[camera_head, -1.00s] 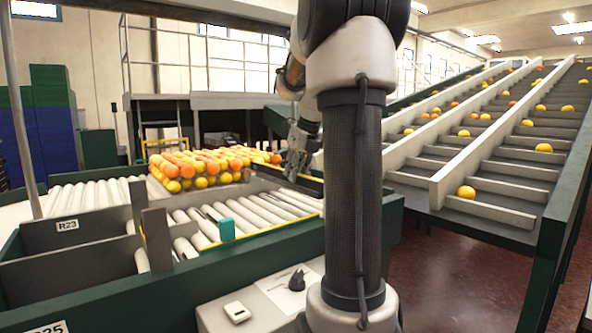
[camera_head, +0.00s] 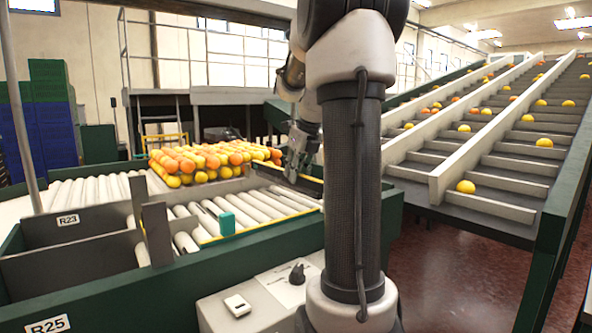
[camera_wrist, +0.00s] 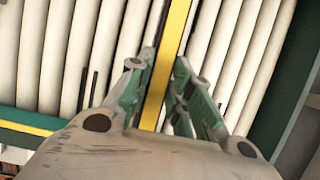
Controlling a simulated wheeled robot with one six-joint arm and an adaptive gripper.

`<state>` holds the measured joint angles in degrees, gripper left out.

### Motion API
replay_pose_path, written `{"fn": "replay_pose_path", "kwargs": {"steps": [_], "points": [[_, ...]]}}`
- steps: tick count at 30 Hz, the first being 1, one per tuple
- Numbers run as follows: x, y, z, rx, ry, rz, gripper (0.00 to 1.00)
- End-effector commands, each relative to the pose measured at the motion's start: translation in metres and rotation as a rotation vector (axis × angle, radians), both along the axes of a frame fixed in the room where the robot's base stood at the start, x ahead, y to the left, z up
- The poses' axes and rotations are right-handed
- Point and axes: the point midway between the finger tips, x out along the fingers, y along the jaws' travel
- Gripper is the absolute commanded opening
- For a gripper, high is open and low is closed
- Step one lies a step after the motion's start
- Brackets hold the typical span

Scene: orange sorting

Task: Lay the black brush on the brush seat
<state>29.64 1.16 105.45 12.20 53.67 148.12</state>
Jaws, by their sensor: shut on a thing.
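My gripper (camera_head: 298,166) is at the far side of the roller bed, beside the dark column of my arm and close above a yellow-edged rail. In the wrist view my gripper (camera_wrist: 158,68) has its two green-grey fingers on either side of a yellow strip (camera_wrist: 172,45). I cannot clearly make out the black brush or the brush seat in either view. Thin dark strips (camera_head: 209,213) lie among the rollers in the head view, too small to identify.
Oranges and yellow fruit (camera_head: 205,163) are heaped left of my gripper. White rollers (camera_head: 262,203) run in front, with a teal block (camera_head: 227,224) at their edge. Grey dividers (camera_head: 154,232) stand at left. A stepped fruit conveyor (camera_head: 500,150) rises at right. A box with a black knob (camera_head: 297,274) is in front.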

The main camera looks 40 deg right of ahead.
Motion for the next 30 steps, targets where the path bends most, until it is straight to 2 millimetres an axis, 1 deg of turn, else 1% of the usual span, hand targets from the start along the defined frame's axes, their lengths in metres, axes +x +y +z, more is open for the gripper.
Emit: {"fn": "replay_pose_path", "kwargs": {"steps": [5,6,9,17,20,23,25,30], "points": [[0.0,0.0,0.0,0.0,-0.001,0.0,0.0],[0.0,0.0,0.0,0.0,-0.001,0.0,0.28],[0.0,0.0,0.0,0.0,-0.001,0.0,0.46],[0.0,0.0,0.0,0.0,0.0,0.0,0.46],[-0.001,0.0,0.003,0.0,-0.001,0.0,0.46],[-0.005,0.0,0.015,-0.001,-0.003,0.0,0.46],[-0.01,0.0,0.027,-0.002,-0.004,-0.001,0.46],[-0.025,0.001,0.063,-0.002,-0.005,-0.001,0.46]]}}
